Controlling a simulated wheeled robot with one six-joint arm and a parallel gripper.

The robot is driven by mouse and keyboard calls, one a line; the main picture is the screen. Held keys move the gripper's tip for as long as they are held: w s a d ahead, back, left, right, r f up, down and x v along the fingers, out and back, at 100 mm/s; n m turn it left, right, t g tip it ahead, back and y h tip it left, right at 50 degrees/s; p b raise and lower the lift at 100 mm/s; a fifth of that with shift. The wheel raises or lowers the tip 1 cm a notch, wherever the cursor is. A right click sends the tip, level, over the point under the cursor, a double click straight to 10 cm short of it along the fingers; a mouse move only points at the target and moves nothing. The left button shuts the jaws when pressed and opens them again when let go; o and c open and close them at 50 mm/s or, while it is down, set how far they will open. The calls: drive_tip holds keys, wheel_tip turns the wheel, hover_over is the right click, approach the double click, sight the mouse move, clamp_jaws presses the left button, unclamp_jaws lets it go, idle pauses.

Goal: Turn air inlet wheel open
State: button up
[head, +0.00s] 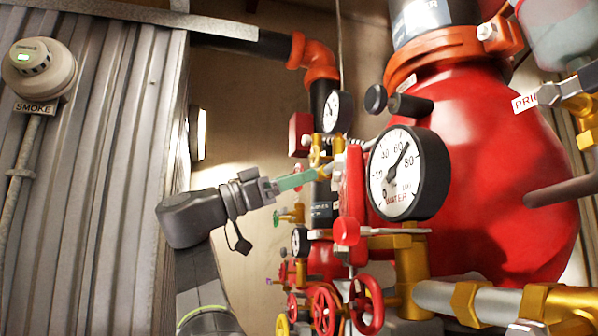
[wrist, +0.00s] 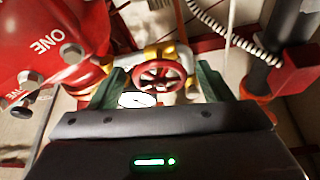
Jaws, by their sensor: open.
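A small red handwheel (wrist: 160,70) on a brass and white fitting shows in the middle of the wrist view. No label on it is readable, so I cannot tell by name that it is the air inlet wheel. My gripper (wrist: 161,76) is open, with one green finger on each side of the wheel in the picture. I cannot tell whether the fingers touch its rim. In the head view my gripper (head: 312,176) reaches right towards the brass fittings beside the riser pipe. The wheel is not clearly visible there.
A large water gauge (head: 405,172) and a red valve body (head: 480,150) stand close on the right. A small gauge (wrist: 137,99) lies just below the wheel. A corrugated wall (head: 90,180) stands left.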

drive_tip(key=shift+w+d+r, duration=0.1)
drive_tip(key=shift+d+r, duration=0.1)
drive_tip(key=shift+d, duration=0.3)
drive_tip(key=c, duration=1)
